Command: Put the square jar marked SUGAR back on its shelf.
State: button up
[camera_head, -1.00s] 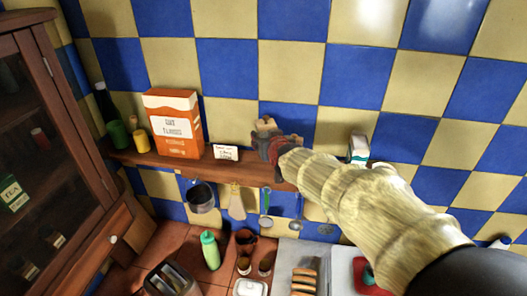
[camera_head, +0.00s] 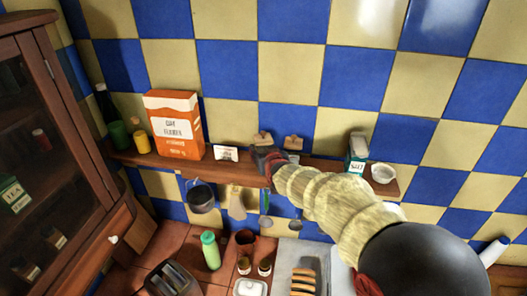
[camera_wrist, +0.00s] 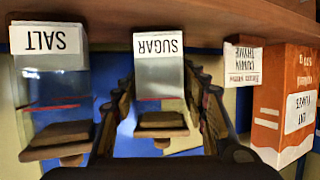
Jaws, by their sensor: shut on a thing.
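My gripper (camera_head: 268,162) is shut on the square clear jar marked SUGAR (camera_wrist: 160,78), at the wall shelf (camera_head: 235,162). The wrist view is upside down. It shows the jar between my fingers, upright, with white label, pale contents and brown lid. Its base overlaps the shelf board; I cannot tell whether it touches. In the head view the lid (camera_head: 262,139) shows above my gripper, which hides the jar body. A matching SALT jar (camera_wrist: 55,85) stands beside it, with a gap; its lid (camera_head: 293,142) shows in the head view.
A white and green carton (camera_head: 357,153) and a white bowl (camera_head: 383,173) stand to the right. Pans and utensils hang below the shelf; a glass cabinet (camera_head: 55,130) is at left.

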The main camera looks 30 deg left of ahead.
jog(key=o, duration=1)
jog(key=shift+f, duration=0.2)
jog(key=shift+o, duration=0.8)
jog(key=shift+r, duration=0.1)
jog(key=shift+r, duration=0.15)
jog(key=shift+s+d+r, duration=0.1)
jog(key=shift+s, duration=0.05)
jog(key=b+v, duration=0.2)
jog(key=v, duration=0.9)
jog(key=shift+s+d, duration=0.15)
jog(key=shift+s, duration=0.05)
jog(key=shift+r, duration=0.15)
